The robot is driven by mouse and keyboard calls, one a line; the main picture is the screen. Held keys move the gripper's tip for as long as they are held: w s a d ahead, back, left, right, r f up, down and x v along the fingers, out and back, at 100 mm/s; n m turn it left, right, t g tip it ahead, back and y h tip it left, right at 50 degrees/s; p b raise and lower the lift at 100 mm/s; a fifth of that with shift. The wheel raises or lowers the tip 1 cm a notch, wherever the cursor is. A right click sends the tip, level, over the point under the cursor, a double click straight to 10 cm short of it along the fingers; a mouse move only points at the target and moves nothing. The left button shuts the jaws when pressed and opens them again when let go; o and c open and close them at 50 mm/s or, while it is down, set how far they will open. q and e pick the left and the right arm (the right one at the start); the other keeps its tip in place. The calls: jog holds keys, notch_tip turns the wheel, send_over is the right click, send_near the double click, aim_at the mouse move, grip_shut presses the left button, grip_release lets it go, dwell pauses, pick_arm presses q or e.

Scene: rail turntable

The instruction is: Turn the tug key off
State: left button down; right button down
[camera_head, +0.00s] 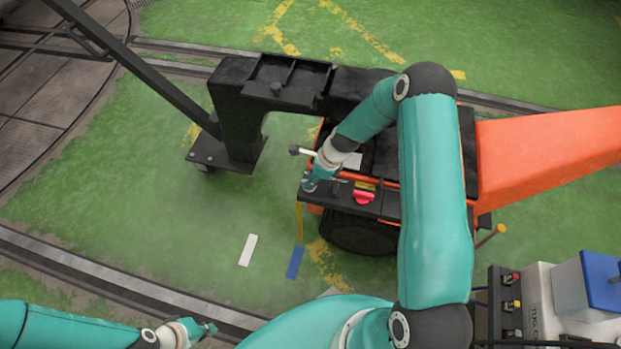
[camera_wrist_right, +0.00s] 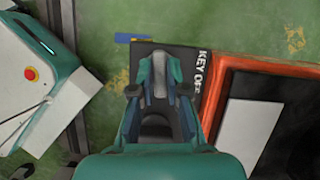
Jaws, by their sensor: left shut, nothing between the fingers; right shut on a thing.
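The tug is an orange machine (camera_head: 545,150) with a black top, standing on the green floor. My right gripper (camera_head: 313,182) is down at the left end of its black control panel (camera_head: 385,209). In the right wrist view my right gripper (camera_wrist_right: 160,68) is shut on a grey upright piece, the tug key (camera_wrist_right: 159,85), next to white "KEY OFF" lettering (camera_wrist_right: 201,72). The fingers hide most of the key, and its angle cannot be told. My left gripper (camera_head: 198,329) is shut and empty at the lower left, far from the tug.
A red button (camera_head: 364,198) and a lever with a dark knob (camera_head: 295,150) are close to my right gripper. A black frame (camera_head: 240,115) stands behind left. A white cabinet (camera_head: 540,300) with a blue lid is at lower right. Green floor (camera_head: 130,210) at left is mostly clear.

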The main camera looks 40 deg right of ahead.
jog(key=shift+d+n+g+y, duration=0.1)
jog(key=shift+n+g+y, duration=0.25)
jog(key=shift+n, duration=0.85)
jog(key=n+g, duration=0.1)
jog(key=n, duration=0.1)
jog(key=shift+w+n, duration=0.15)
jog(key=shift+n, duration=0.25)
jog(key=n+g+b, duration=0.1)
jog(key=n, duration=0.2)
jog(key=n+g+b, duration=0.1)
jog(key=n, duration=0.2)
jog(key=shift+w+f+g+b, duration=0.15)
jog(key=shift+g+b, duration=0.1)
jog(key=shift+b, duration=0.15)
jog(key=n+b, duration=0.1)
jog(key=n, duration=0.1)
jog(key=n+g, duration=0.1)
jog(key=n, duration=0.2)
jog(key=shift+r+g+b, duration=0.2)
jog(key=shift+g+b, duration=0.1)
jog(key=shift+b, duration=0.05)
jog(key=shift+w, duration=0.1)
jog(key=c, duration=1.2)
grip_release()
jog(key=shift+o, duration=0.2)
jog(key=v, duration=1.1)
jog(key=shift+r, duration=0.5)
